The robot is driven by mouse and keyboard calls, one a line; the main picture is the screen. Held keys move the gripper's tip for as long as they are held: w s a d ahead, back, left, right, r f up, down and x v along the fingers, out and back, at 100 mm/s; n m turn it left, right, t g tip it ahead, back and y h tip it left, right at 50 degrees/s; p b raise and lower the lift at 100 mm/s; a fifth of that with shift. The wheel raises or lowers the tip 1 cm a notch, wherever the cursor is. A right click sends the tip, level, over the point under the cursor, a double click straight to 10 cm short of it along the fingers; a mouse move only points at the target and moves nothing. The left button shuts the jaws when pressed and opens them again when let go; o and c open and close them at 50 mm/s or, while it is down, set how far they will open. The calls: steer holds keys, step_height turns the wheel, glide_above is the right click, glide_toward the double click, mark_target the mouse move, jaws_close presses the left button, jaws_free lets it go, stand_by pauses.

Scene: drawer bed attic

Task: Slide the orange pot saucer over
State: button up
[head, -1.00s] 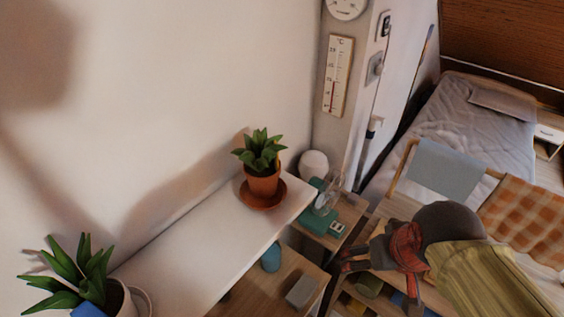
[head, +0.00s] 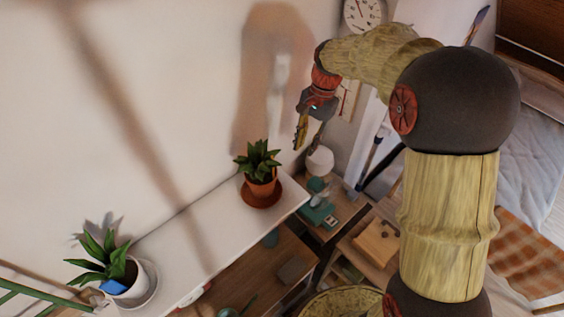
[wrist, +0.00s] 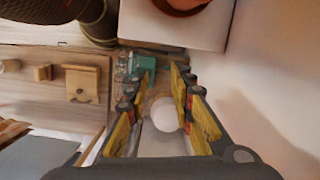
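The orange pot saucer (head: 262,205) lies on a white shelf (head: 218,220) near its right end. A terracotta pot (head: 261,187) with a green leafy plant stands on it. In the wrist view, part of the orange-red saucer or pot (wrist: 183,4) shows at the top edge; I cannot tell which. My gripper (head: 301,134) hangs up and to the right of the plant, pointing down and apart from the saucer. In the wrist view my gripper (wrist: 156,78) has its fingers apart with nothing held between them.
A white pot (head: 133,280) with another plant and a blue piece stands at the shelf's left end. A white round object (head: 319,160) and a teal device (head: 318,212) sit beyond the shelf's right end. The wall (head: 150,60) runs behind. Bare shelf lies between the pots.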

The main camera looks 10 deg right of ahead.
steer(key=shift+a+r+m, duration=0.4)
steer(key=shift+r+m, duration=0.3)
steer(key=shift+r, duration=0.05)
steer(key=shift+c, duration=1.1)
steer(key=shift+s+a+m, duration=0.1)
steer(key=shift+s+m, duration=0.2)
steer(key=shift+c, duration=1.2)
steer(key=shift+w+f, duration=0.15)
steer(key=shift+f, duration=0.25)
jaws_close()
steer(key=s+a+f, duration=0.1)
steer(key=f, duration=0.2)
steer(key=s+a+f+p, duration=0.1)
steer(key=a+f, duration=0.1)
steer(key=s+a+f, duration=0.1)
steer(key=f, duration=0.2)
steer(key=shift+s+a+f, duration=0.1)
steer(key=shift+a+f, duration=0.15)
steer(key=shift+f, duration=0.1)
steer(key=shift+s+a+f+p, duration=0.1)
steer(key=shift+s+a+p, duration=0.1)
steer(key=shift+a+p, duration=0.1)
steer(key=s+a, duration=0.3)
steer(key=a, duration=0.2)
steer(key=s+a+p, duration=0.1)
steer(key=s+a, duration=0.3)
steer(key=a, duration=0.1)
steer(key=s+a, duration=0.4)
steer(key=a, duration=0.2)
steer(key=shift+p, duration=0.4)
